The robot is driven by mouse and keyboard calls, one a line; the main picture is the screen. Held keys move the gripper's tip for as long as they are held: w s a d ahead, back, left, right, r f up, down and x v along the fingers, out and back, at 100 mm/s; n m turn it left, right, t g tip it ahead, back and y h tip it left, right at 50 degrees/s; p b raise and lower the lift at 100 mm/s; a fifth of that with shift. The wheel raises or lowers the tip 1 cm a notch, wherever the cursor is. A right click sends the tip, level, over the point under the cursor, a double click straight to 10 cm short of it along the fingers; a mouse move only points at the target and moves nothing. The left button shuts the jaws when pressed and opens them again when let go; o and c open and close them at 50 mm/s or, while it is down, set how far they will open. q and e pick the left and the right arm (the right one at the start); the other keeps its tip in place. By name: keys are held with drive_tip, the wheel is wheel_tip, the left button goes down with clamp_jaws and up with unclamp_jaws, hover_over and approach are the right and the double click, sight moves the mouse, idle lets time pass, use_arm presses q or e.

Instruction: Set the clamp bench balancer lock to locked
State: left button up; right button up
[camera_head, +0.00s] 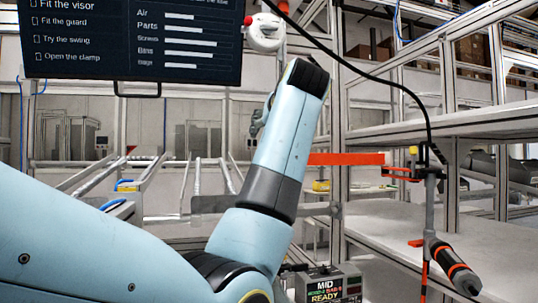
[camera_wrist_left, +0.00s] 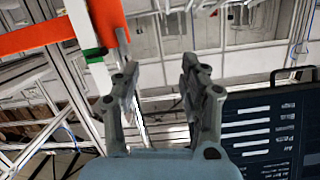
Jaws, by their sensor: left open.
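My right gripper is out of view.
A black cable runs down to a hanging driver tool (camera_head: 455,265) at the right. A dark screen (camera_head: 130,45) stands at the upper left. An orange bar (camera_head: 345,159) lies behind my arm; an orange bar (camera_wrist_left: 55,30) crosses the wrist view. Metal shelving (camera_head: 470,122) fills the right.

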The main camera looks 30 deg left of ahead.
use_arm(q)
drive_tip(key=shift+m+h, duration=0.5)
wheel_tip(320, 180, down, 6)
drive_tip(key=shift+s+d+r, duration=0.1)
drive_tip(key=shift+s, duration=0.05)
